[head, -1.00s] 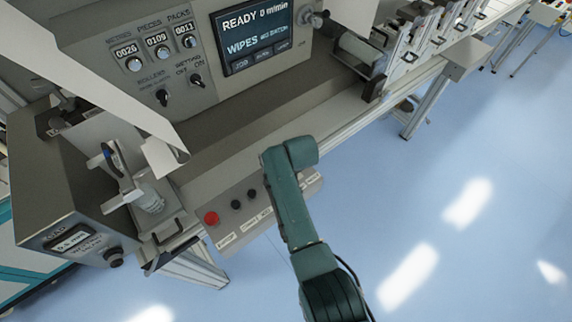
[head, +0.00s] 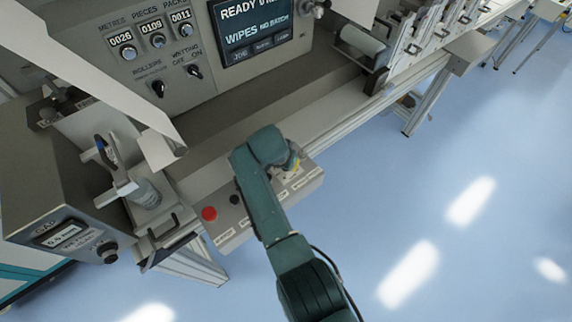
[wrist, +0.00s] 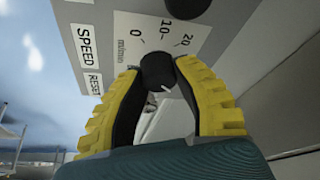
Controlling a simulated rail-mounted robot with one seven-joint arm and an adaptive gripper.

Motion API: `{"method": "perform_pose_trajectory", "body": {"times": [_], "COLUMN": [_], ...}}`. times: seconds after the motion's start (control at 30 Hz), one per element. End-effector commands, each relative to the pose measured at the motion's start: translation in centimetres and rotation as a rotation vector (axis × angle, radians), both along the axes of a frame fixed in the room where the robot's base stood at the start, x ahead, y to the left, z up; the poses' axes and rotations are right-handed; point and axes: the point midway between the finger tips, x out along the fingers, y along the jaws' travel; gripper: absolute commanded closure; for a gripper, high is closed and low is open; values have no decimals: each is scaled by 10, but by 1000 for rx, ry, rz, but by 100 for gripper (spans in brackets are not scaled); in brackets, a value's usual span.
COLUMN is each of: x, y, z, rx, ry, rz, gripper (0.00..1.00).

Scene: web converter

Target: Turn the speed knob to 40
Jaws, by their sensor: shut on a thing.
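The black speed knob (wrist: 158,71) shows in the wrist view, beside a white scale (wrist: 142,32) with the marks 0, 10 and 20 and the letters m/min. A SPEED label (wrist: 86,46) is at its left. A short white line shows on the knob's lower right; I cannot tell its exact reading. My gripper (wrist: 159,78) has its yellow, black-padded fingers on either side of the knob, shut on it. In the head view my gripper (head: 296,161) is at the right part of the control box (head: 240,233), and my arm hides the knob.
A red button (head: 208,214) and a black button (head: 234,199) sit left of my arm on the box. The screen (head: 252,30) reads READY and WIPES NO BATCH. Another dark round part (wrist: 187,7) is close above the knob. Open floor lies to the right.

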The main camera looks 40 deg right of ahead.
Motion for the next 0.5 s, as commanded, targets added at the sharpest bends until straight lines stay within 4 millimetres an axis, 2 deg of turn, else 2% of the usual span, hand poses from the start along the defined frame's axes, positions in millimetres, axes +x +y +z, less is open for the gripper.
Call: {"method": "perform_pose_trajectory", "body": {"times": [0.03,0.5], "x": [-2,-2], "y": [2,2], "z": [-8,-6], "rx": [6,8], "ry": [8,8], "rz": [-18,-93], "gripper": [100,100]}}
